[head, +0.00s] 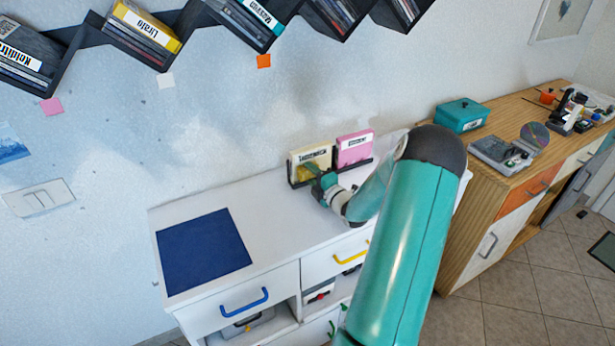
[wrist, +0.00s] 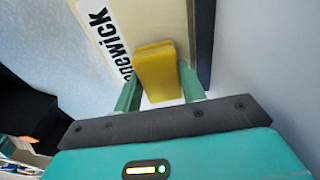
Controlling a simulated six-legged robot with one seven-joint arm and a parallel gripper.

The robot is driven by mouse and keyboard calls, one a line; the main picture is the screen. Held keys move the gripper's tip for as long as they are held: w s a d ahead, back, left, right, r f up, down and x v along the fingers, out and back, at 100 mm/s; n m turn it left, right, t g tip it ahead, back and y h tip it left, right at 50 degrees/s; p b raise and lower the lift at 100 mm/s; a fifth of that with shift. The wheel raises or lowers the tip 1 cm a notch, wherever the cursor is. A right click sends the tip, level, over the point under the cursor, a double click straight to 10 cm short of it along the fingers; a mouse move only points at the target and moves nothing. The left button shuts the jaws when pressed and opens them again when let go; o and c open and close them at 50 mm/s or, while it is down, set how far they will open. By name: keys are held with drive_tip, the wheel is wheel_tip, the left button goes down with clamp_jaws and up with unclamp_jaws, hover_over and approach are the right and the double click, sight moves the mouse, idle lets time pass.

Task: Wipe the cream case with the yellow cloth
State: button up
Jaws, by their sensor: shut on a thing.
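The cream case (head: 311,157) stands upright in a dark rack on the white cabinet, its label facing out. In the wrist view the cream case (wrist: 150,22) fills the top middle, with part of its black-lettered label showing. My gripper (wrist: 160,88) is shut on the folded yellow cloth (wrist: 158,72). The cloth is right at the front of the case and appears to touch it; exact contact is hard to tell. In the head view my gripper (head: 318,180) is at the case's lower front, and the cloth is mostly hidden by it.
A pink case (head: 355,149) stands to the right in the same dark rack (head: 296,183). A dark blue mat (head: 203,252) lies on the cabinet's left part; the white top (head: 265,215) between is clear. A wooden cabinet (head: 463,200) with a teal box (head: 462,115) stands at right.

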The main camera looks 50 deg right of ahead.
drive_tip(key=shift+s+d, duration=0.2)
drive_tip(key=shift+d, duration=0.3)
drive_tip(key=shift+s+d, duration=0.2)
drive_tip(key=shift+d, duration=0.3)
drive_tip(key=shift+w, duration=0.1)
drive_tip(key=shift+w, duration=0.1)
drive_tip(key=shift+w+a+r, duration=0.1)
drive_tip(key=shift+w+a, duration=0.2)
drive_tip(key=shift+a, duration=0.35)
drive_tip(key=shift+w+a, duration=0.3)
drive_tip(key=shift+a, duration=0.4)
drive_tip(key=shift+w+a+r, duration=0.1)
drive_tip(key=shift+w+a, duration=0.2)
drive_tip(key=shift+a, duration=0.35)
drive_tip(key=shift+c, duration=0.3)
drive_tip(key=shift+s+a+f, duration=0.1)
drive_tip(key=shift+s+a, duration=0.1)
drive_tip(key=shift+s, duration=0.7)
drive_tip(key=shift+s+a, duration=0.2)
drive_tip(key=shift+s, duration=0.75)
drive_tip(key=shift+s+a+f, duration=0.1)
drive_tip(key=shift+s+a, duration=0.1)
drive_tip(key=shift+s, duration=0.7)
drive_tip(key=shift+s+a, duration=0.1)
drive_tip(key=shift+s, duration=0.25)
